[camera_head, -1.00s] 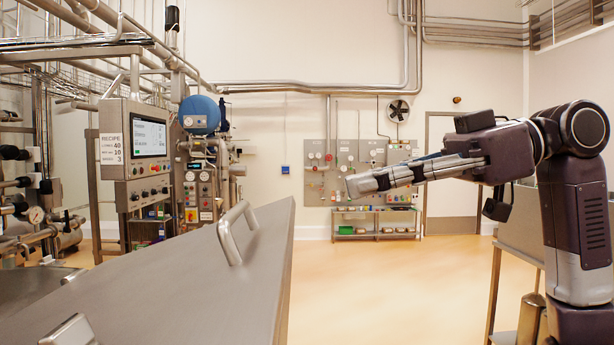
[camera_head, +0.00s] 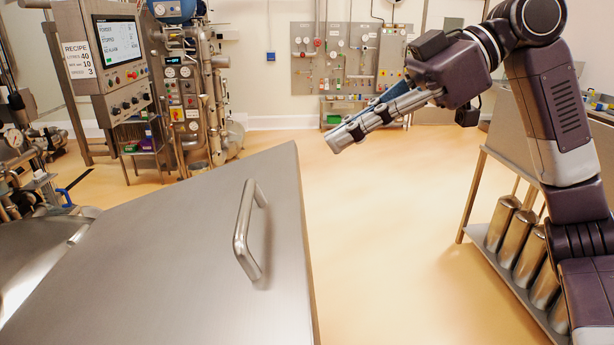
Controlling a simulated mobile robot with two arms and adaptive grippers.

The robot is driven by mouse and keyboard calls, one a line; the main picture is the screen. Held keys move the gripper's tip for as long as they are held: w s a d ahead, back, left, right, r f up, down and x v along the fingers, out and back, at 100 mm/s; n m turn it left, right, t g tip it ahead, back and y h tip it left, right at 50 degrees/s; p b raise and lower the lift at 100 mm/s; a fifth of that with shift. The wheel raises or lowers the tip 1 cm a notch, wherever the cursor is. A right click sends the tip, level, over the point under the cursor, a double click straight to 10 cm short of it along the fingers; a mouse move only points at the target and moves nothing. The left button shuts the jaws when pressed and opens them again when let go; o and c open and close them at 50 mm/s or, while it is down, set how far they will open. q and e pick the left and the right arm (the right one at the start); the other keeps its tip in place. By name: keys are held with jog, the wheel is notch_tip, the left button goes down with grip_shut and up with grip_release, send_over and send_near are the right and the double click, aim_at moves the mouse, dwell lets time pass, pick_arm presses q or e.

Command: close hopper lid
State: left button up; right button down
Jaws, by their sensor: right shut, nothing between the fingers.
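The hopper lid (camera_head: 165,235) is a large flat steel panel at the lower left, slanting toward the camera. A steel bar handle (camera_head: 246,232) stands up from it near its right edge. My right gripper (camera_head: 334,142) is shut and empty, pointing left in the air, to the right of and beyond the lid's far corner. It appears apart from the lid and the handle. The hopper's opening under the lid cannot be made out. My left gripper is not in view.
A control panel with a screen (camera_head: 115,42) stands at the back left. A steel bench with metal canisters (camera_head: 527,245) on its lower shelf is at the right, beside my right arm. The orange floor (camera_head: 385,230) between lid and bench is clear.

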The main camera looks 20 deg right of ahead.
jog(key=p, duration=0.3)
send_over(301, 206)
jog(key=f, duration=0.4)
jog(key=shift+a, duration=0.35)
jog(key=shift+d+f, duration=0.2)
jog(key=shift+f, duration=0.35)
jog(key=shift+d+f, duration=0.15)
jog(key=shift+f, duration=0.35)
jog(key=shift+s+d+f, duration=0.1)
jog(key=shift+d+f, duration=0.15)
jog(key=shift+f, duration=0.2)
jog(key=shift+s+d+f, duration=0.1)
jog(key=shift+d+f, duration=0.1)
jog(key=shift+f, duration=0.25)
jog(key=shift+w+a, duration=0.1)
